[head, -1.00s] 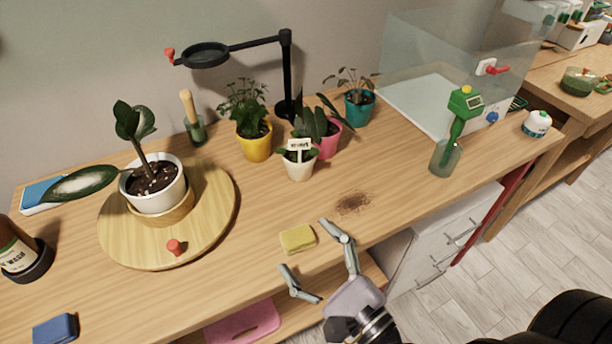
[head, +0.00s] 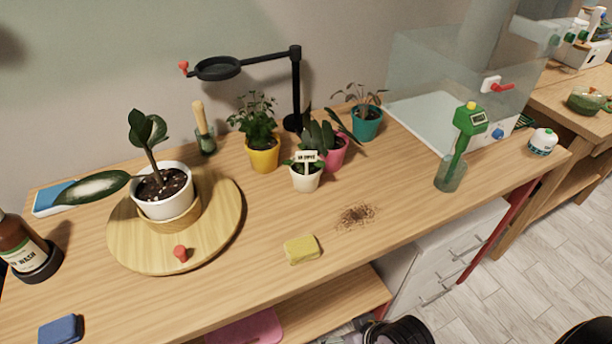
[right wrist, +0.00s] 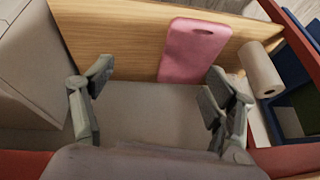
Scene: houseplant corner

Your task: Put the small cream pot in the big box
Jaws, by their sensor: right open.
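The small cream pot (head: 305,182) stands upright on the wooden table in the head view, with a small plant and a white label in it. It is between a yellow pot and a pink pot, and nothing holds it. A large clear-walled box (head: 435,62) stands at the back right of the table; I cannot tell whether it is the big box. My right gripper (right wrist: 159,78) is open and empty in the right wrist view, beside the lower shelf. In the head view only part of my right arm shows at the bottom edge. My left gripper is not in view.
A yellow sponge (head: 301,249) lies near the front edge beside spilled soil (head: 357,216). A black lamp (head: 297,85) stands behind the pots. A round wooden board (head: 130,250) bears a larger white pot (head: 164,203). A pink board (right wrist: 193,50) lies on the lower shelf.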

